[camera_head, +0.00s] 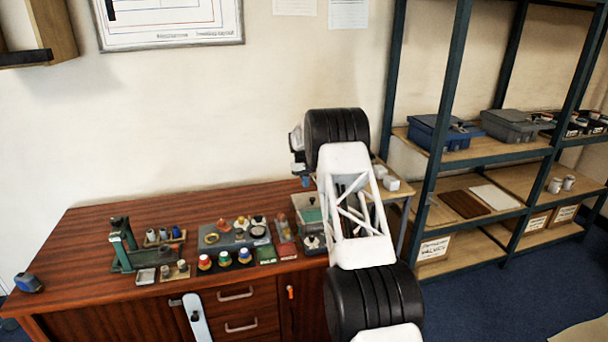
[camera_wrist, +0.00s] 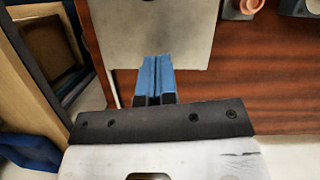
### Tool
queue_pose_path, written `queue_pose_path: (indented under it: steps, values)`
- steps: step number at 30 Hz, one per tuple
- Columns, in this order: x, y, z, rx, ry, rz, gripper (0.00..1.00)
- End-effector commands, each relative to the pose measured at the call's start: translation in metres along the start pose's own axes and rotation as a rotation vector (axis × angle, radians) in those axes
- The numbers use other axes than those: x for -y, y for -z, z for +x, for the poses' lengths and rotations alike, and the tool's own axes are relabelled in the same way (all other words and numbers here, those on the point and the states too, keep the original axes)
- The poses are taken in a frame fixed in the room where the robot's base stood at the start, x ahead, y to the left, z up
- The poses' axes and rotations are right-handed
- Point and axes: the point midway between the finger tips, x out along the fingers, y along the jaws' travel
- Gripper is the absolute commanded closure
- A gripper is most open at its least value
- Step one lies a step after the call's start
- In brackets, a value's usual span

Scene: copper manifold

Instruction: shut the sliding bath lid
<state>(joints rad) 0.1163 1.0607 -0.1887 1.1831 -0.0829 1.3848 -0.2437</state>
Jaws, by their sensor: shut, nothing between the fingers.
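In the wrist view, a flat grey plate (camera_wrist: 150,28), which looks like the bath lid, lies over the wooden bench top. My gripper (camera_wrist: 155,75) has its blue fingertips together and empty. They overlap the plate's near edge in the picture; I cannot tell whether they touch it. In the head view, a small grey bath (camera_head: 307,209) with a green area inside stands at the bench's right end. My gripper's blue tips (camera_head: 305,181) show just behind and above it. My arm hides part of the surroundings, and how far the lid covers the bath is unclear.
The bench (camera_head: 110,235) holds a green press stand (camera_head: 122,245), a grey tray (camera_head: 235,237) with fittings, and several coloured-capped pots in front. A small side table (camera_head: 400,188) with white blocks and a tall shelf rack (camera_head: 445,120) stand right.

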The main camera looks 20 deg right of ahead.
Motion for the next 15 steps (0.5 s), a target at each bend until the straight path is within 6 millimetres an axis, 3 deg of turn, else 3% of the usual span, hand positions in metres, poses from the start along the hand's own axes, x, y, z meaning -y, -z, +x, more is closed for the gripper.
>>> queue_pose_path:
  steps: [2,15]
  values:
    - [0.0,0.0,0.014,0.002,0.001,0.0,1.0]
    - [0.0,-0.033,0.029,0.0,0.0,0.0,1.0]
